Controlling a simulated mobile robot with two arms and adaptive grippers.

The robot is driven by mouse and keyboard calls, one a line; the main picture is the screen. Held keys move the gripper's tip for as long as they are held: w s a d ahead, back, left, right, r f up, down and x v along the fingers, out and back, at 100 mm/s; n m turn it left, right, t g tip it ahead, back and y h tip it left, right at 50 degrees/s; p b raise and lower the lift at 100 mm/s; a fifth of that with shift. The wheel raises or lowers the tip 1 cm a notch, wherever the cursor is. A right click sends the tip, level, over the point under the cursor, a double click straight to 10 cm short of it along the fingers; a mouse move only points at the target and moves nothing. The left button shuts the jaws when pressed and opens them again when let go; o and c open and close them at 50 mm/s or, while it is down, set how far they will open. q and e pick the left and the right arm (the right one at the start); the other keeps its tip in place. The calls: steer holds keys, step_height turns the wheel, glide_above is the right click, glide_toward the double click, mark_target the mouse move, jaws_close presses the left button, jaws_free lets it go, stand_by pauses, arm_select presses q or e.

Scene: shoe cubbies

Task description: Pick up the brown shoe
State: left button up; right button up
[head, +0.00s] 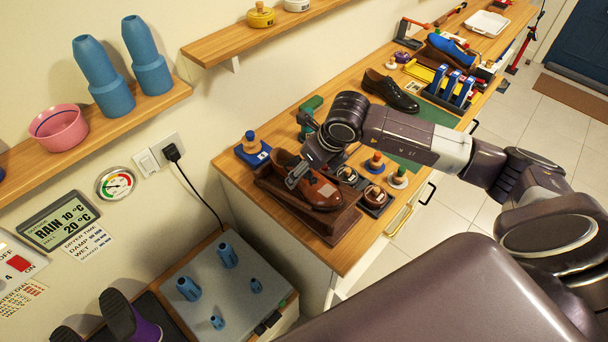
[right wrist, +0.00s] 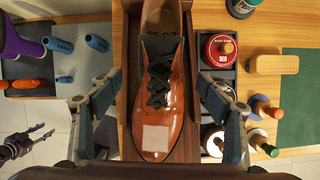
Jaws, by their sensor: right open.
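The brown shoe (head: 322,192) has dark laces and a pale square patch on its toe. It lies in a dark wooden tray (head: 322,229) on the counter. In the right wrist view the shoe (right wrist: 173,110) is upright, its toe towards the bottom of the picture. My right gripper (right wrist: 158,82) is open above the shoe, one finger on each side. Gaps show between the fingers and the shoe. In the head view my right gripper (head: 300,173) partly covers the shoe. A small dark gripper, apparently my left (right wrist: 28,142), shows at the lower left of the right wrist view.
Polish tins and brushes (head: 375,196) stand close to the tray's right. A blue-based brush (head: 252,150) is behind it. A grey boot dryer (head: 222,279) with blue pegs stands lower left.

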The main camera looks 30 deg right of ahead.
steer(key=shift+p+x, duration=0.45)
steer(key=shift+x, duration=1.1)
steer(key=shift+w+r, duration=0.1)
steer(key=shift+w, duration=0.05)
steer(key=c, duration=1.5)
